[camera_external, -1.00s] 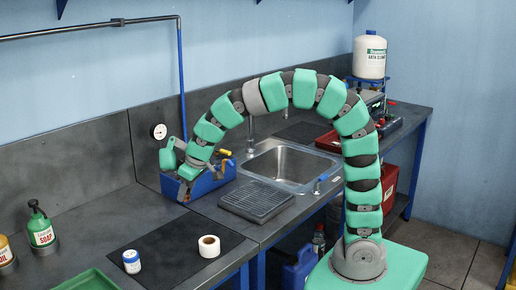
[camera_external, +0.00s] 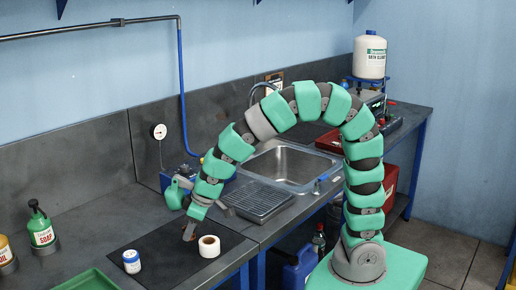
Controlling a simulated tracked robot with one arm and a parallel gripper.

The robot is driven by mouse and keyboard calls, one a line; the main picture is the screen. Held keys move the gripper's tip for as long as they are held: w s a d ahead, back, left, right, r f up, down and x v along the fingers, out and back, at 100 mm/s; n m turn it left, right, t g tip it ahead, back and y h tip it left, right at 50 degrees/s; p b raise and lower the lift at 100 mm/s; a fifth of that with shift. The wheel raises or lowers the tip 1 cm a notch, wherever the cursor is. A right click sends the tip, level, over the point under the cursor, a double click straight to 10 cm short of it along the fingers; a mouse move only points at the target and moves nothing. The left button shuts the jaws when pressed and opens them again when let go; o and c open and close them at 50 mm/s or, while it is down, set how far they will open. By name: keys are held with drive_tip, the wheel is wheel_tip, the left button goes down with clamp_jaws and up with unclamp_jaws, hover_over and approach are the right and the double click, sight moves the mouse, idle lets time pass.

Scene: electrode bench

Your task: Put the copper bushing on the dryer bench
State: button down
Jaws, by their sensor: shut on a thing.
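My gripper (camera_external: 190,221) points down over the dark mat (camera_external: 165,252) on the left grey worktop, just left of and behind the white roll. It is shut on a small copper-brown piece, the copper bushing (camera_external: 189,232), which shows only partly below the fingers. I cannot tell whether the bushing touches the mat or is held just above it. No label marks the dryer bench; the left grey worktop (camera_external: 90,215) is the surface under my gripper.
A white roll (camera_external: 209,247) stands close to the gripper, and a blue-and-white jar (camera_external: 132,262) stands on the mat's left. A ridged black rack (camera_external: 258,202) and sink (camera_external: 290,168) lie right. A soap bottle (camera_external: 42,230) and green tray (camera_external: 88,281) are left.

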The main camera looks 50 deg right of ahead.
sight(192, 237)
drive_tip(key=shift+f, duration=1.7)
drive_tip(key=c, duration=1)
unclamp_jaws()
drive_tip(key=v, duration=1.2)
drive_tip(key=shift+p, duration=0.35)
drive_tip(key=shift+w+d+r, duration=0.1)
drive_tip(key=shift+r, duration=0.05)
